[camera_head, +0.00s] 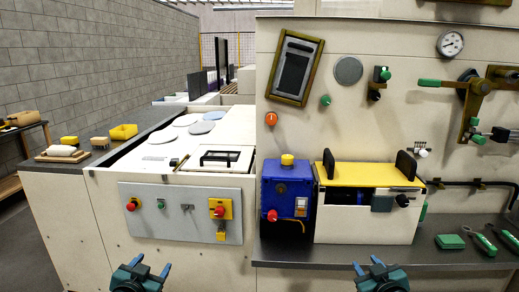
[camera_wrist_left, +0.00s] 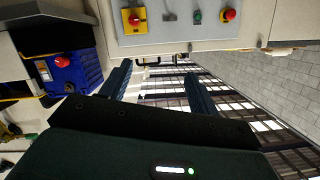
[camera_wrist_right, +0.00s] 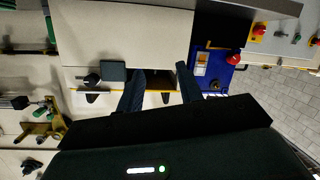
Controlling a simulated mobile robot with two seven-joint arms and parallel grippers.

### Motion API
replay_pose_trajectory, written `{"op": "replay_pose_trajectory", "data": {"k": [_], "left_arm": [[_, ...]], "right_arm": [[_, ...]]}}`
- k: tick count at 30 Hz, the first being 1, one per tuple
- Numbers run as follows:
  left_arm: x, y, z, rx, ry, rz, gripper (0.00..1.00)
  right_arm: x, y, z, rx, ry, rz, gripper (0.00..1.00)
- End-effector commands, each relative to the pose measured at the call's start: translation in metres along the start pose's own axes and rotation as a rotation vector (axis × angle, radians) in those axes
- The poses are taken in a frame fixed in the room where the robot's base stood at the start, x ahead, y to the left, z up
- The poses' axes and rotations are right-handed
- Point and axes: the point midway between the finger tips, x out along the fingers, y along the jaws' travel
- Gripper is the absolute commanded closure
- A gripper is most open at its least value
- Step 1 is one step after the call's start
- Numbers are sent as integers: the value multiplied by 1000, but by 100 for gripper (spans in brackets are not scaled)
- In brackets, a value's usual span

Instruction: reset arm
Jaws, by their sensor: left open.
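My left gripper (camera_head: 141,270) is at the bottom of the head view, left of centre, in front of the white cabinet. Its fingers are apart with nothing between them; they also show in the left wrist view (camera_wrist_left: 158,85). My right gripper (camera_head: 379,268) is at the bottom of the head view, right of centre, below the dark shelf edge. Its fingers are apart and empty, and they also show in the right wrist view (camera_wrist_right: 160,85). Neither gripper touches anything.
A grey control panel (camera_head: 182,212) with red knobs is on the cabinet front. A blue box (camera_head: 287,190) and a yellow-topped white box (camera_head: 365,222) stand on the dark shelf (camera_head: 340,256). Green tools (camera_head: 483,243) lie at the right. Space around both grippers is clear.

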Motion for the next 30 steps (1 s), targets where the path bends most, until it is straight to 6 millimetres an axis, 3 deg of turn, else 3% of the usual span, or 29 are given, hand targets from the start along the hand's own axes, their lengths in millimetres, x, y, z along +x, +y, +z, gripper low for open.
{"op": "replay_pose_trajectory", "data": {"k": [1,3,7,12,15,18,21,30], "left_arm": [[-19,25,25,-10,-32,38,39],[-47,56,54,-29,-71,87,39],[-113,113,99,-80,-148,177,39],[-196,164,132,-157,-239,261,39],[-232,181,140,-194,-278,289,39],[-252,190,143,-217,-301,304,39],[-261,194,144,-227,-311,311,39],[-262,194,144,-228,-313,311,39]], "right_arm": [[-19,-25,25,10,-32,-38,64],[-47,-57,54,29,-71,-87,64],[-113,-113,100,79,-149,-178,64],[-197,-165,132,157,-240,-263,64],[-232,-181,140,194,-279,-290,64],[-253,-190,143,217,-302,-305,64],[-262,-194,144,227,-312,-311,64],[-262,-194,144,227,-313,-312,64]]}}
